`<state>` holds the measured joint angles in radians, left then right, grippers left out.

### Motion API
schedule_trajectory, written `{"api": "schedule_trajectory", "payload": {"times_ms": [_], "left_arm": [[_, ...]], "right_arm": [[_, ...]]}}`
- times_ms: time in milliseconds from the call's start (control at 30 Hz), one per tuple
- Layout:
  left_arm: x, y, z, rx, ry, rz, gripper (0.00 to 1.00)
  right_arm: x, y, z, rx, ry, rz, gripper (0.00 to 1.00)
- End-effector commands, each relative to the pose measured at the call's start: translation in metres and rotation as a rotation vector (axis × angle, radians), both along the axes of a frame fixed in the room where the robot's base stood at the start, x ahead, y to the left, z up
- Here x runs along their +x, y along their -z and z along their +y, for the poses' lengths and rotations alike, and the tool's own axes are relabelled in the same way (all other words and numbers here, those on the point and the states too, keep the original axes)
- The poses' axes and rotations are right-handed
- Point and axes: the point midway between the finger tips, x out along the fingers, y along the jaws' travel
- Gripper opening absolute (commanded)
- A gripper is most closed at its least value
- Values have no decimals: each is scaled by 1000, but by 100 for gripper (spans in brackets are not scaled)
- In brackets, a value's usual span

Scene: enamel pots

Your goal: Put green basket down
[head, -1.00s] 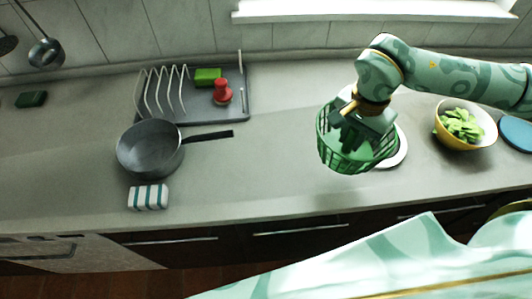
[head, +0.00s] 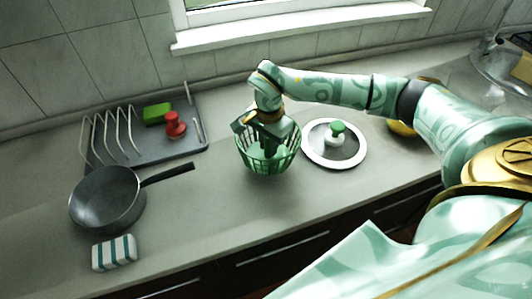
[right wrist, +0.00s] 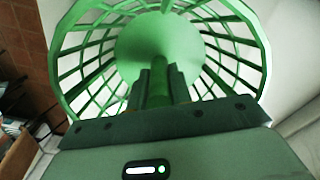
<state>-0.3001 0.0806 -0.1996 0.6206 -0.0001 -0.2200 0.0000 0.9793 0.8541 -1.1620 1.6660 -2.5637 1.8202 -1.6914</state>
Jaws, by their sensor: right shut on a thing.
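The green basket (head: 262,160) is a slatted, round, open-topped basket in the middle of the head view, over the grey counter (head: 215,205). My right gripper (head: 266,140) reaches down into it from above and is shut on its central upright post. In the right wrist view the basket (right wrist: 240,60) surrounds the fingers (right wrist: 158,85), which close on the green post. I cannot tell whether the basket's bottom touches the counter. My left gripper is not in view.
A lid with a green knob (head: 337,131) lies just right of the basket. Bare counter lies between pan and basket.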

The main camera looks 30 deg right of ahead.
Motion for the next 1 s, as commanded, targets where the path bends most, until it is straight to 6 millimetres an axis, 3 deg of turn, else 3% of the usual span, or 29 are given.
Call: {"api": "schedule_trajectory", "payload": {"times_ms": [167, 367, 733, 767, 800, 1000], "left_arm": [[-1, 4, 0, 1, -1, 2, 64], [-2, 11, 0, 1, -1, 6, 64], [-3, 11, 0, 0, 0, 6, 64], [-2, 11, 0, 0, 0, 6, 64], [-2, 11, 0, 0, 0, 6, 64], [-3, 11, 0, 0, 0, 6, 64]], "right_arm": [[9, 12, 1, 0, -1, 0, 0], [8, 42, 0, 1, 0, 4, 0], [9, 45, 0, -1, -2, 1, 0], [9, 45, 0, -1, -2, 1, 29], [9, 44, 0, -1, -2, 1, 40], [9, 44, 0, -1, -1, 1, 43]]}}
